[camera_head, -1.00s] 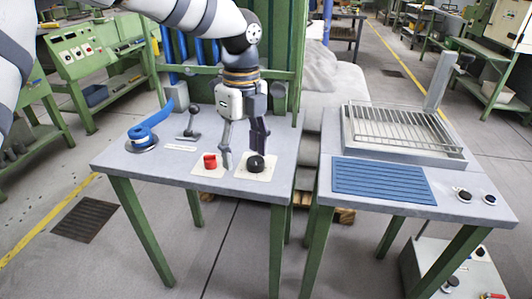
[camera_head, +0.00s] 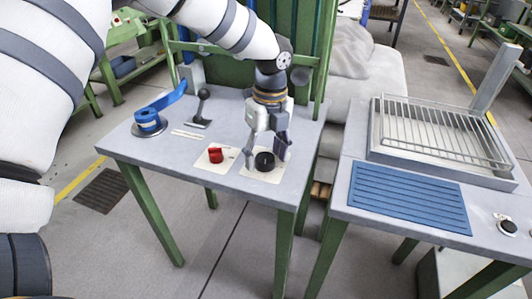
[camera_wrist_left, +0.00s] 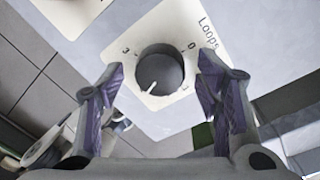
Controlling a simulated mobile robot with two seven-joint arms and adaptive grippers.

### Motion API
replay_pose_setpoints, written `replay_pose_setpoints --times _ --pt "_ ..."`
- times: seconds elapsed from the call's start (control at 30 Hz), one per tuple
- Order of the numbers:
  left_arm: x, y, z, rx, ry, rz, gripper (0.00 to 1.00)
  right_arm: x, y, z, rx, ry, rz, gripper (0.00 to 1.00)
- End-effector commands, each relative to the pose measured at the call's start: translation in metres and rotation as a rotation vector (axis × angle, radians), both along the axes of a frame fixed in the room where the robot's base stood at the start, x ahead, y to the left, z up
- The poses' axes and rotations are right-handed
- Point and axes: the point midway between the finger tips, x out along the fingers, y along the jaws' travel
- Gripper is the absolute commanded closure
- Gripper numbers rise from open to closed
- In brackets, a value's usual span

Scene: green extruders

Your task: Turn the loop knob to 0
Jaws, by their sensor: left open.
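The loop knob is a round black knob (camera_head: 265,162) on a white plate near the front right of the left table. In the left wrist view the knob (camera_wrist_left: 160,68) sits beside the printed word "Loops", with a 3 at its upper left and a 0 at its upper right. A white mark shows at its lower left edge. My left gripper (camera_head: 267,152) is open, pointing down at the knob. In the wrist view its two purple-padded fingers stand on either side of the knob, with gaps to it. My right gripper is not in view.
A red knob (camera_head: 215,155) on its own white plate is close to the left. Further left are a small dark lever (camera_head: 202,108) and a blue tape-like part (camera_head: 150,121). A second table at right holds a wire rack (camera_head: 438,132) and a blue ribbed mat (camera_head: 408,196).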

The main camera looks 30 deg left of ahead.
Motion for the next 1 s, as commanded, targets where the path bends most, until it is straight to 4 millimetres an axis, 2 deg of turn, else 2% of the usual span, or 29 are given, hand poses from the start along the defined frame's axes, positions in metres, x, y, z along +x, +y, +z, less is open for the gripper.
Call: replay_pose_setpoints --times 0.2,0.4,0.43,0.77,1.0 --pt "0.0001 0.0000 0.0000 0.000 -0.001 0.000 0.41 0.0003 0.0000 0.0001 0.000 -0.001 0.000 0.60" --pt "0.0001 0.0000 0.0000 0.000 -0.001 0.000 0.87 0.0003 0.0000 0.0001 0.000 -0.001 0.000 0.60" --pt "0.0001 0.0000 0.0000 0.000 -0.001 0.000 0.90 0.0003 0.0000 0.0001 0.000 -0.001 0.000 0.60" --pt "0.0001 0.0002 0.0008 0.002 -0.002 0.035 0.90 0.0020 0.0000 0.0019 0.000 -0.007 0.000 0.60" --pt "0.0002 0.0004 0.0020 0.002 -0.002 0.179 0.90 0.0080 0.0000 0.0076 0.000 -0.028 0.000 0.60"
